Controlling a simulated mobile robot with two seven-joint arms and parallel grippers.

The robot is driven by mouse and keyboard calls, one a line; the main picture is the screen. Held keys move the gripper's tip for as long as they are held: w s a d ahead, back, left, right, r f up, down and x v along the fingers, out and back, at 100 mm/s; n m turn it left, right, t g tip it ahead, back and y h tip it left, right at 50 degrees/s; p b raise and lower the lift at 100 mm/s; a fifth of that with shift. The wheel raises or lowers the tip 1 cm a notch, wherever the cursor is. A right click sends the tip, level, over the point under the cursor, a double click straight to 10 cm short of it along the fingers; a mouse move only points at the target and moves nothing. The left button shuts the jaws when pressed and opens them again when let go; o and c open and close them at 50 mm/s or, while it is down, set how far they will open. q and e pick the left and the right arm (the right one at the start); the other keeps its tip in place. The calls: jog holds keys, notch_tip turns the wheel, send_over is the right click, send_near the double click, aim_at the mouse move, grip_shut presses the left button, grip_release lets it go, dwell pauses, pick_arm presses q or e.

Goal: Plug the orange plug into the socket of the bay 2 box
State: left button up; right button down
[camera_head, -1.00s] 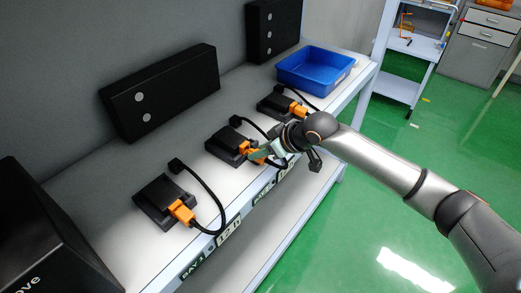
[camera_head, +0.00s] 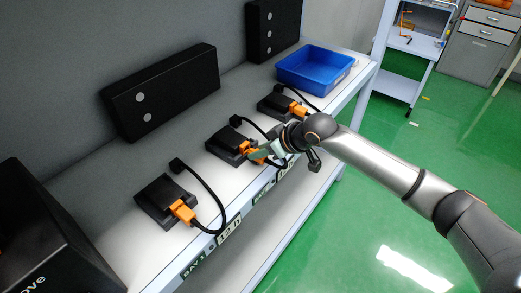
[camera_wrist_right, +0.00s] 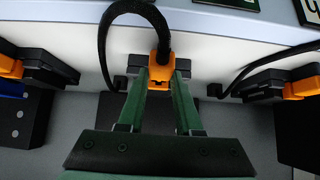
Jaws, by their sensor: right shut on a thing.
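The bay 2 box (camera_head: 226,143) is the middle one of three low black boxes on the shelf. My right gripper (camera_head: 258,154) is at its front edge, with green fingers shut on the orange plug (camera_head: 247,148). In the right wrist view the plug (camera_wrist_right: 160,75) sits between the two fingertips, with its black cable looping up and left. The plug is up against the box's front side. The socket is hidden behind plug and fingers, so I cannot tell how deep the plug sits. My left gripper is not in view.
The near black box (camera_head: 158,202) and the far black box (camera_head: 272,105) each have an orange plug and black cable at their front. A blue bin (camera_head: 315,70) stands at the shelf's far end. Tall black panels (camera_head: 162,90) stand along the back.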

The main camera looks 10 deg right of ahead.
jog(key=shift+r, duration=0.1)
jog(key=shift+p, duration=0.45)
jog(key=shift+w+a, duration=0.8)
jog(key=shift+w, duration=0.25)
dwell(0.5)
jog(key=c, duration=0.5)
grip_release()
jog(key=shift+a, duration=0.1)
jog(key=shift+s+d+r, duration=0.35)
jog(key=shift+d+r, duration=0.05)
jog(key=v, duration=1.1)
jog(key=shift+b, duration=0.45)
jog(key=shift+r, duration=0.1)
